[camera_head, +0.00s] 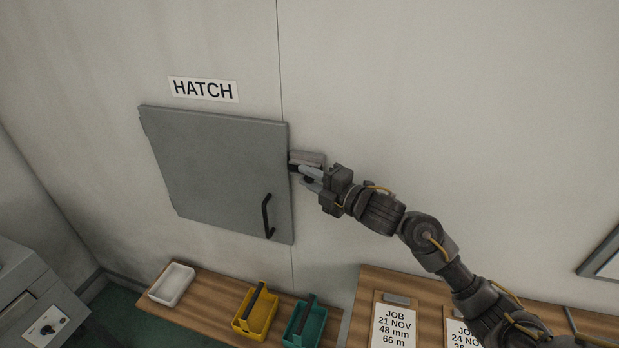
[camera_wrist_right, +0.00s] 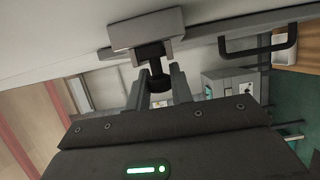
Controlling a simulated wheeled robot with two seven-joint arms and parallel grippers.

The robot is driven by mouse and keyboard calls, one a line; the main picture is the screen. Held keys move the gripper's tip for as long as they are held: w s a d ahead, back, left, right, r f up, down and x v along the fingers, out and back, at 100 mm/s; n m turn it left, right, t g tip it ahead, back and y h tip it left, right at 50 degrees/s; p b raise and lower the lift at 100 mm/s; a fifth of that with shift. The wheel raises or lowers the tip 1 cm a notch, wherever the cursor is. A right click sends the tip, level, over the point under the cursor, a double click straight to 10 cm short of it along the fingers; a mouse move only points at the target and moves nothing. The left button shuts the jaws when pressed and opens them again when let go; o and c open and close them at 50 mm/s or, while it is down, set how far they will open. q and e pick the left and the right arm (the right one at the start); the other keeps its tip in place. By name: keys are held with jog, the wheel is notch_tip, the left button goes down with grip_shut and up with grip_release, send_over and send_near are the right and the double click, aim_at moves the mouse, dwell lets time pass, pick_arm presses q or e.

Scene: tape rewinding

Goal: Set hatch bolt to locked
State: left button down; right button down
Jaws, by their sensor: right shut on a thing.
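The grey hatch door (camera_head: 215,165) is on the wall under a HATCH label (camera_head: 203,89) and looks shut. It has a black handle (camera_head: 267,215) near its lower right. The hatch bolt, a small grey block (camera_head: 308,157), sits at the door's right edge. My right gripper (camera_head: 306,173) is at the bolt, with its fingers closed there. In the right wrist view the bolt's grey housing (camera_wrist_right: 146,29) has a dark knob (camera_wrist_right: 157,80) between my finger tips. I cannot tell the bolt's setting. My left gripper is not in view.
Below the hatch is a wooden shelf with a white tray (camera_head: 172,284), a yellow bin (camera_head: 255,314) and a teal bin (camera_head: 303,322). A grey machine (camera_head: 38,300) is at lower left.

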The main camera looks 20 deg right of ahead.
jog(key=shift+w+a+f+b, duration=0.1)
jog(key=shift+w+a+b, duration=0.1)
jog(key=shift+a+b, duration=0.1)
jog(key=w+a, duration=0.1)
jog(key=w+a+b, duration=0.1)
jog(key=a, duration=0.1)
jog(key=c, duration=1.6)
grip_release()
jog(key=o, duration=0.3)
jog(key=shift+w+a, duration=0.1)
jog(key=shift+a, duration=0.15)
jog(key=shift+o, duration=0.2)
jog(key=b+v, duration=0.3)
jog(key=v, duration=0.8)
jog(key=shift+b, duration=0.35)
